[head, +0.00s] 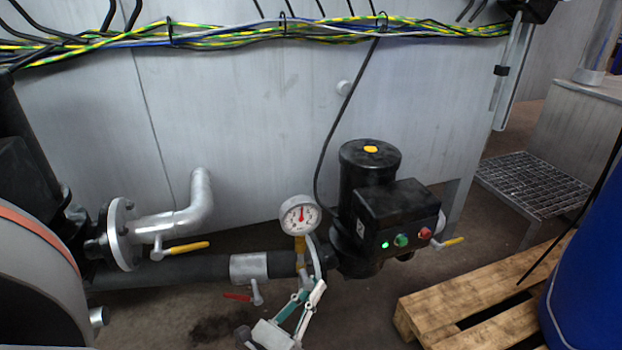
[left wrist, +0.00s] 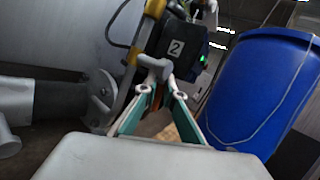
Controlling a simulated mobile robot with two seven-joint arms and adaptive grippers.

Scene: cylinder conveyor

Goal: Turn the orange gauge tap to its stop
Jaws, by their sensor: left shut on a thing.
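The pressure gauge (head: 300,215), with a white dial and a red needle, stands on a yellow stem (head: 301,246) above the dark horizontal pipe, left of the black pump. My left gripper (head: 312,284) reaches up from below, just under the gauge stem. In the left wrist view my left gripper (left wrist: 163,92) has its pale fingers with green pads closed around a narrow orange strip, the gauge tap's lever (left wrist: 155,99). A grey tap body (left wrist: 153,68) shows just above the fingertips. The fingers hide most of the lever in the head view. My right gripper is not in view.
The black pump (head: 370,200) with green and red buttons stands close on the right. A red-handled tap (head: 238,297) and yellow-handled valves (head: 185,248) sit nearby. A wooden pallet (head: 470,315) and a blue drum (head: 592,265) are at the right.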

